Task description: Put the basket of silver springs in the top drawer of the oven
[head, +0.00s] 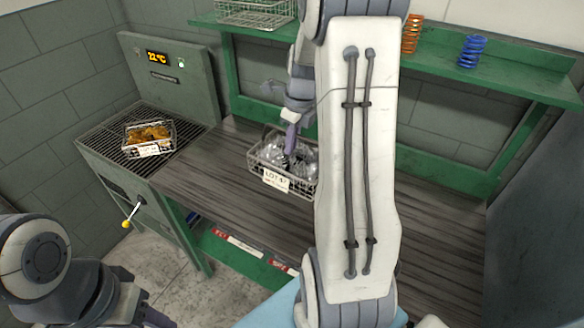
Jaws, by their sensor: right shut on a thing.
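The wire basket of silver springs (276,180) is over the dark wood-grain bench, with a white lot label on its front. My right gripper (290,146) comes down from above and is shut on the basket; the exact grip point is small, and my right arm covers the basket's right end. I cannot tell whether the basket touches the bench. The green oven (165,75), at the left, has a lit 22 °C display. A dark wire rack (105,137) extends in front of its panel. My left gripper (152,318) is at the bottom left edge, mostly cut off.
A labelled basket of golden-brown pieces (150,140) stands on the rack. A lever with a yellow knob (127,223) sticks out below it. The green shelf (440,65) above holds an empty wire basket (255,12), an orange spring (411,34) and a blue spring (472,51).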

